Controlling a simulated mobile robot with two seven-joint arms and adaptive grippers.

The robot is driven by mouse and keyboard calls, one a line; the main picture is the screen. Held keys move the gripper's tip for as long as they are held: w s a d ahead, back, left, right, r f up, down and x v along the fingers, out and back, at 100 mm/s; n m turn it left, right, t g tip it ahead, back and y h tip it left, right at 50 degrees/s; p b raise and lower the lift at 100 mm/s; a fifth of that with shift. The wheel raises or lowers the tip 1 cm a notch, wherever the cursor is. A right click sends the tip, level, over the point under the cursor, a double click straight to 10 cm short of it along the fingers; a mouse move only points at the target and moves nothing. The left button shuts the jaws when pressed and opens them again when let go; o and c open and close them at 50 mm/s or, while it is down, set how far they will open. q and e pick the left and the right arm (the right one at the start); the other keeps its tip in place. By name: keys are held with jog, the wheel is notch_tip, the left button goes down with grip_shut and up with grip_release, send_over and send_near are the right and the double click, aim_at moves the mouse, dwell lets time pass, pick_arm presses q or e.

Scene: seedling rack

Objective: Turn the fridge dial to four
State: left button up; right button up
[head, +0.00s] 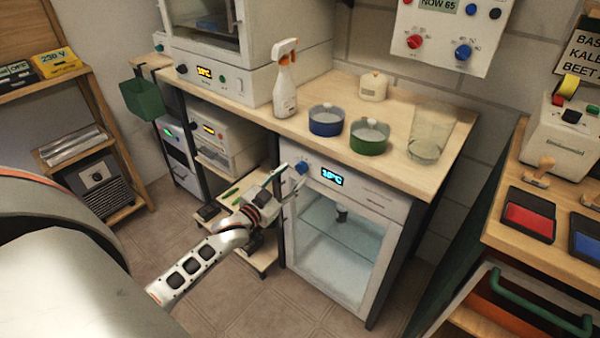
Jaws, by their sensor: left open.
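The small fridge (345,240) with a glass door stands under the wooden bench. Its blue dial (301,168) is at the left of the white control panel, beside a lit blue display (331,176) that seems to read 10°C. I cannot make out the dial's markings or pointer. My left gripper (290,180) is open, just left of and below the dial, with its fingers pointing towards the panel. I cannot tell whether a fingertip touches the dial. My right gripper is not in view.
On the bench above are a spray bottle (285,85), a blue pot (325,120), a green pot (369,136) and a clear beaker (428,140). A low shelf (262,259) sits below my left gripper. A stamp-pad counter (510,238) is at the right.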

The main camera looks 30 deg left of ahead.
aim_at(298, 171)
pick_arm(q)
jog(key=shift+w, duration=1.85)
jog(key=shift+c, duration=0.4)
jog(key=c, duration=1)
